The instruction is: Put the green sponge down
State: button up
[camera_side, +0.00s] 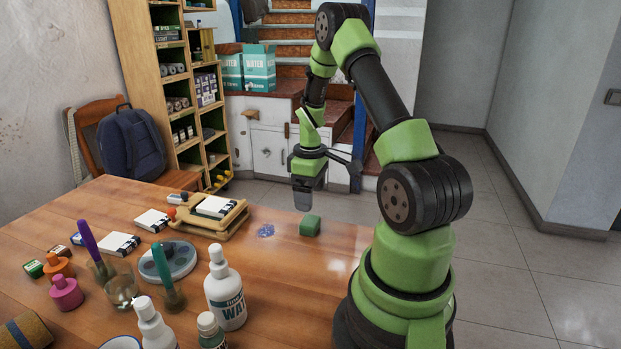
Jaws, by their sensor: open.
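The green sponge (310,225) is a small block resting on the wooden table near its far right edge. My gripper (303,203) hangs pointing down, just above and slightly behind the sponge in the picture. It is open, and the sponge sits apart from it on the table top. The far finger is hard to make out from this side.
A blue patch (265,230) lies left of the sponge. A wooden frame (210,218) holding a white box stands further left. The table right of the bottle is clear.

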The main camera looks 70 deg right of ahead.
aim_at(310, 221)
jog(key=w+a+r+m+t, duration=0.2)
jog(key=a+r+t, duration=0.2)
jog(key=a+r, duration=1.3)
jog(key=s+a+r+m+t+y, duration=0.2)
jog(key=s+a+r+t, duration=0.1)
jog(key=s+a+r, duration=0.3)
jog(key=s+a, duration=0.2)
jog(key=a, duration=0.2)
jog(key=shift+s, duration=0.3)
jog(key=shift+o, duration=0.5)
